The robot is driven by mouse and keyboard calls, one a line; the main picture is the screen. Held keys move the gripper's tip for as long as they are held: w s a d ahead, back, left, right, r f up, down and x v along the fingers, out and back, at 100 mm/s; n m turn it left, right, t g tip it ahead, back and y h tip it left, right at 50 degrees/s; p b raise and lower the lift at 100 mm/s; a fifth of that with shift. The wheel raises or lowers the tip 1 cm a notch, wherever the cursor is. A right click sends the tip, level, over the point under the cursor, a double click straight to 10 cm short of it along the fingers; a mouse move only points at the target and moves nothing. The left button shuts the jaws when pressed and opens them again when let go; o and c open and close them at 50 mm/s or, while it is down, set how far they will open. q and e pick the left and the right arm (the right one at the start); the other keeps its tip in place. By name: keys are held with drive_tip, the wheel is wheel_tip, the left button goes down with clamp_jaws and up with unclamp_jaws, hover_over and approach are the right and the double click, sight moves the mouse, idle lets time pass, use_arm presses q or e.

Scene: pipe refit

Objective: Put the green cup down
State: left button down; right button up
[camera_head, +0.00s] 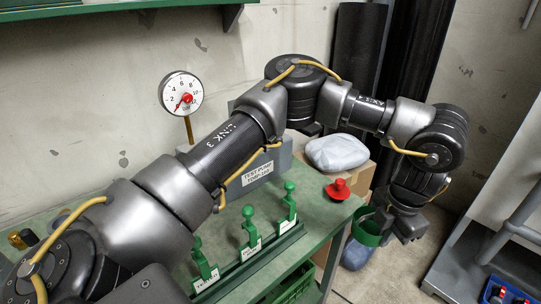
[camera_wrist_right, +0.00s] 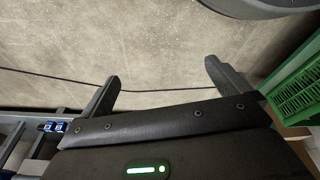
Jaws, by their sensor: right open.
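The green cup (camera_head: 367,232) is in the head view, just past the right end of the green workbench. My left arm reaches across the bench, and its gripper (camera_head: 384,222) is at the cup's right side. The gripper appears shut on the cup, held in the air; the fingertips are small and partly hidden. My right gripper (camera_wrist_right: 160,88) shows in the right wrist view, its two fingers wide apart with nothing between them.
The workbench (camera_head: 312,237) bears a rack of green-handled valves (camera_head: 250,232), a red knob (camera_head: 338,189) and a grey box (camera_head: 262,170). A pale bag (camera_head: 337,152) lies behind. A green crate (camera_wrist_right: 300,88) is at the wrist view's right.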

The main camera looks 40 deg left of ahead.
use_arm(q)
drive_tip(key=a, duration=0.6)
drive_tip(key=w+a, duration=0.1)
drive_tip(key=a, duration=0.5)
drive_tip(key=w+a, duration=0.1)
drive_tip(key=a, duration=0.5)
drive_tip(key=shift+w+p, duration=0.25)
drive_tip(key=shift+p, duration=0.1)
drive_tip(key=shift+d+f, duration=0.1)
drive_tip(key=shift+f, duration=0.3)
wheel_tip(320, 180, down, 3)
drive_tip(key=shift+r, duration=0.1)
drive_tip(key=c, duration=1.7)
unclamp_jaws()
use_arm(e)
drive_tip(key=shift+s+f, duration=0.4)
drive_tip(key=shift+f, duration=0.15)
drive_tip(key=shift+w, duration=0.1)
